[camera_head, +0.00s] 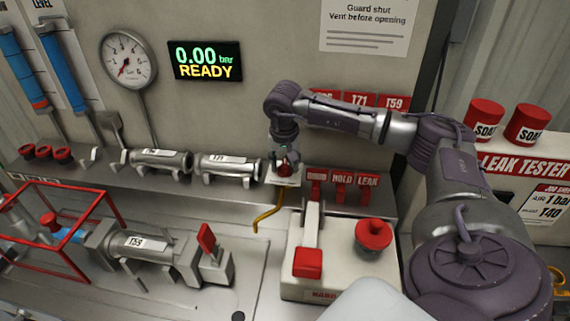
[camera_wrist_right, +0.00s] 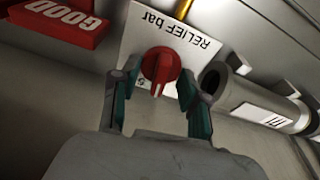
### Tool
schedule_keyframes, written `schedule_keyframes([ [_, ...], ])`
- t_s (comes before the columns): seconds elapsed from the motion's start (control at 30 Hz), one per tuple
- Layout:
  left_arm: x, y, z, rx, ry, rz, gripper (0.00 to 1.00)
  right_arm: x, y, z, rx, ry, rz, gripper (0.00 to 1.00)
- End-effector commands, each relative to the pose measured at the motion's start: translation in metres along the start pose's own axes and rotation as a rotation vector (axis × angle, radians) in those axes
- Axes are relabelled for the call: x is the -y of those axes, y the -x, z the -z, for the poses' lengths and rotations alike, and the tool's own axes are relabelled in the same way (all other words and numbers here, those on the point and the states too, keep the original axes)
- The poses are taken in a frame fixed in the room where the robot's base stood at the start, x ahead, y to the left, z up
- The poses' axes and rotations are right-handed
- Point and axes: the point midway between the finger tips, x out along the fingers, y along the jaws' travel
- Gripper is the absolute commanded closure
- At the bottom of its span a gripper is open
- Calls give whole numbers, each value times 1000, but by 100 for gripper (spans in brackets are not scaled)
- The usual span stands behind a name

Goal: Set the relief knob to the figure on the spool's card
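The red relief knob (camera_wrist_right: 161,68) sits on a white plate marked "RELIEF bar" (camera_wrist_right: 200,40), upside down in the wrist view. My right gripper (camera_wrist_right: 157,85) is at the knob, its fingers spread on either side; firm contact cannot be told. In the head view my right gripper (camera_head: 284,160) covers most of the knob. The knob's exact setting is not readable. A spool tagged T59 (camera_head: 133,243) lies in the rig at lower left. Red cards, one T71 (camera_head: 359,99) and one T59 (camera_head: 395,103), hang behind my right arm; their figures are unreadable. My left gripper is not in view.
A gauge (camera_head: 128,60) and a display (camera_head: 206,60) reading 0.00 bar READY are on the back panel. More spools (camera_head: 228,166) rest on the ledge. A box with a red-handled lever (camera_head: 308,262) and red button (camera_head: 373,235) stands in front of the knob.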

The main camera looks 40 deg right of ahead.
Motion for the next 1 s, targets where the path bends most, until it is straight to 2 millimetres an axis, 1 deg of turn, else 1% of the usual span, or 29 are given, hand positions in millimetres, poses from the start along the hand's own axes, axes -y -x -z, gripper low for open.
schedule_keyframes([
  [0.37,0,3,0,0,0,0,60,2,4,0,2,1,4,58],
  [1.0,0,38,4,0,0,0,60,1,52,10,3,0,0,58],
])
